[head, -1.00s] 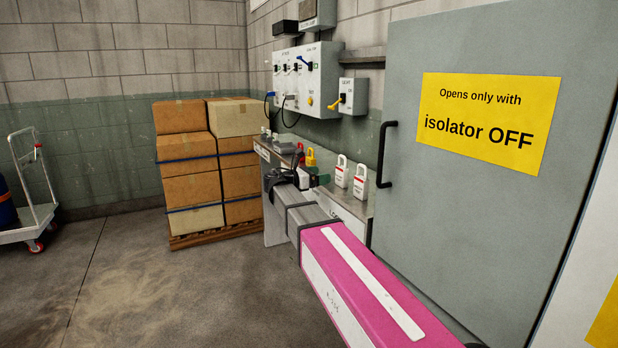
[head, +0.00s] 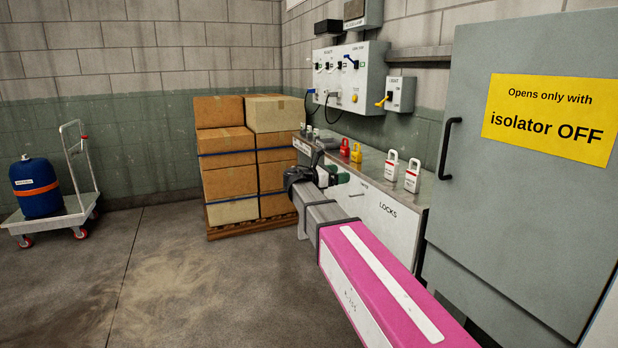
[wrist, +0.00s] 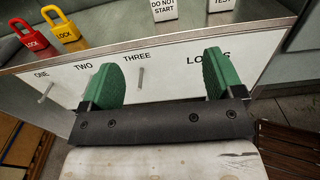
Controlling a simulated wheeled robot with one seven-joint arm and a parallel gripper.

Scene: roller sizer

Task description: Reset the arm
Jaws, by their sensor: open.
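My gripper (wrist: 158,85) shows in the wrist view with its two green fingers spread apart and nothing between them. It faces the front of the locks cabinet (wrist: 165,65), which is marked ONE, TWO, THREE and LOCKS. In the head view my gripper (head: 334,176) is at the end of my outstretched pink and grey arm, in front of the cabinet (head: 385,222). The arm hides part of the cabinet front.
A red padlock (head: 345,147), a yellow padlock (head: 356,153) and white tags (head: 391,164) stand on the cabinet top. A grey door (head: 520,190) is at right. Stacked boxes (head: 226,175) stand behind. A trolley (head: 75,212) carries a blue drum (head: 38,187).

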